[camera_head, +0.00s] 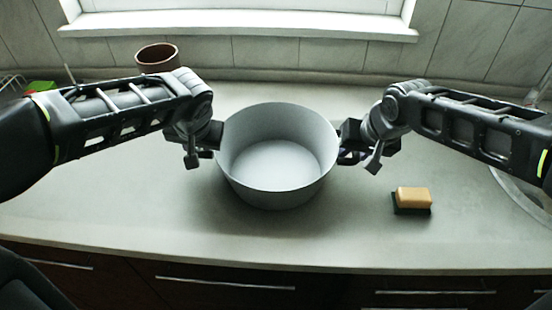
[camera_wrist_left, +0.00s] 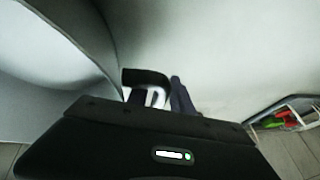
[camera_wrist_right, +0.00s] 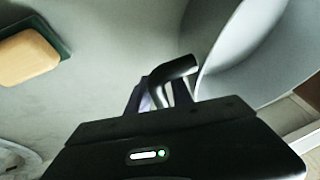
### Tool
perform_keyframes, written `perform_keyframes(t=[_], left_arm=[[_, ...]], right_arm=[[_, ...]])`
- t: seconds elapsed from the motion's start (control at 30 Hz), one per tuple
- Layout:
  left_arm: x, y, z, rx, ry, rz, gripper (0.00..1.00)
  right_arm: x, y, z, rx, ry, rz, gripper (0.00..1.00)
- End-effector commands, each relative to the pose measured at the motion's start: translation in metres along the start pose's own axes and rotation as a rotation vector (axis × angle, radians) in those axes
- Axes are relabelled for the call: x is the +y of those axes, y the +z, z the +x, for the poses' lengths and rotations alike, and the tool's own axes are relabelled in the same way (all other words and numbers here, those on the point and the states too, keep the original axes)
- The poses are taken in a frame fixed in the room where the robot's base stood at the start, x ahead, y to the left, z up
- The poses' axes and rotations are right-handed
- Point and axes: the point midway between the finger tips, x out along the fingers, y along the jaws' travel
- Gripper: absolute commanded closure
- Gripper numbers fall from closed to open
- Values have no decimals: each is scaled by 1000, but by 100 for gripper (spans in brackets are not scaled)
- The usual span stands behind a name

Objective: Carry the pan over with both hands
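The pan (camera_head: 278,190) is a wide, round, pale grey pot. It stands upright and empty on the counter, in the middle of the head view. Its wall shows at the left of the left wrist view (camera_wrist_left: 45,60) and at the right of the right wrist view (camera_wrist_right: 265,50). My left gripper (camera_head: 212,150) is at the pan's left side and my right gripper (camera_head: 345,150) at its right side. In each wrist view a dark curved handle shows at the fingers, on the left (camera_wrist_left: 146,76) and on the right (camera_wrist_right: 176,68). Whether the fingers press on the handles is unclear.
A yellow sponge with a dark underside (camera_head: 413,198) lies on the counter (camera_head: 120,220), right of the pan. A brown pot (camera_head: 157,58) stands at the back left. A rack with coloured items (camera_wrist_left: 280,118) is at the far left. The counter in front of the pan is clear.

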Motion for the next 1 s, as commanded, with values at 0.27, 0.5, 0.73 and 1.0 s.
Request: perform_keyframes(t=[0.27, 0.5, 0.73, 1.0], left_arm=[[0, 0, 4, 0, 0, -1, 73], [0, 0, 4, 0, 0, -1, 86], [0, 0, 4, 0, 0, -1, 100], [0, 0, 4, 0, 0, -1, 100]], right_arm=[[0, 0, 3, -1, 0, 0, 73], [0, 0, 3, 0, 0, 0, 86], [0, 0, 2, 0, 0, 0, 100], [0, 0, 2, 0, 0, 0, 100]])
